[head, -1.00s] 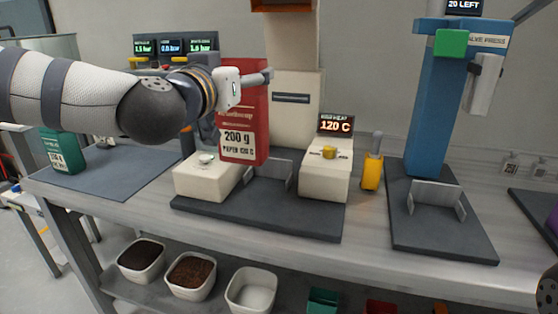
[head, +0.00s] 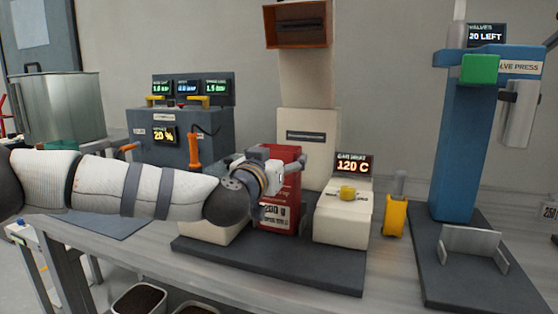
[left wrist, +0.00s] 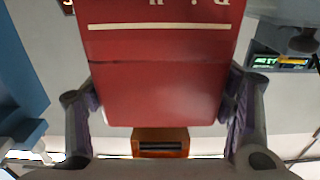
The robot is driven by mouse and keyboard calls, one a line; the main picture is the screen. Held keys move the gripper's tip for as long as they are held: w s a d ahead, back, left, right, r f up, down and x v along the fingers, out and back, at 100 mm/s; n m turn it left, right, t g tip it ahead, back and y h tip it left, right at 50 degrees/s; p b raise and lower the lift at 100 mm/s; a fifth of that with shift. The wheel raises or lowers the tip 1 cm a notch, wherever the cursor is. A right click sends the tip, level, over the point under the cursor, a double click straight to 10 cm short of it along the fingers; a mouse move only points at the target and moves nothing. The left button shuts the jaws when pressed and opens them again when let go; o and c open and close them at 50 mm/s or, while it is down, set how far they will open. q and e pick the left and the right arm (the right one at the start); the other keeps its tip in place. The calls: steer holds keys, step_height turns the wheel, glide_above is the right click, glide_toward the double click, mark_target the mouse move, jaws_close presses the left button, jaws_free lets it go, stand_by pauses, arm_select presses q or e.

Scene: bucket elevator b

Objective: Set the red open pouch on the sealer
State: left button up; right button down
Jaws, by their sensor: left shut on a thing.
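The red pouch (head: 287,190) stands upright between the two cream blocks of the sealer (head: 343,222). Its lower end is close to the dark sealer base (head: 270,262), but I cannot tell whether it touches, as my arm and the left block hide part of it. My left gripper (head: 284,170) is shut on the upper part of the pouch. In the left wrist view the pouch (left wrist: 160,70) lies between the two fingers, one at each side edge. The sealer display reads 120 C. My right gripper is not in view.
A yellow-handled tool (head: 396,214) stands right of the sealer. The blue valve press (head: 458,150) is farther right, with a grey bracket (head: 474,245) on its base. A control box (head: 180,135) and a metal pot (head: 58,105) are at the back left.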

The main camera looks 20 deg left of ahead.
arm_select(q)
steer(key=shift+f, duration=0.1)
steer(key=o, duration=0.9)
steer(key=shift+f, duration=0.1)
steer(key=shift+c, duration=0.2)
steer(key=shift+s+r, duration=0.3)
steer(key=s+p, duration=0.1)
steer(key=s, duration=1)
steer(key=shift+s+a, duration=0.25)
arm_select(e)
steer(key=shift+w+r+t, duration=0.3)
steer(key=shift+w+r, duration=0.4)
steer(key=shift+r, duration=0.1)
arm_select(q)
steer(key=shift+f, duration=0.15)
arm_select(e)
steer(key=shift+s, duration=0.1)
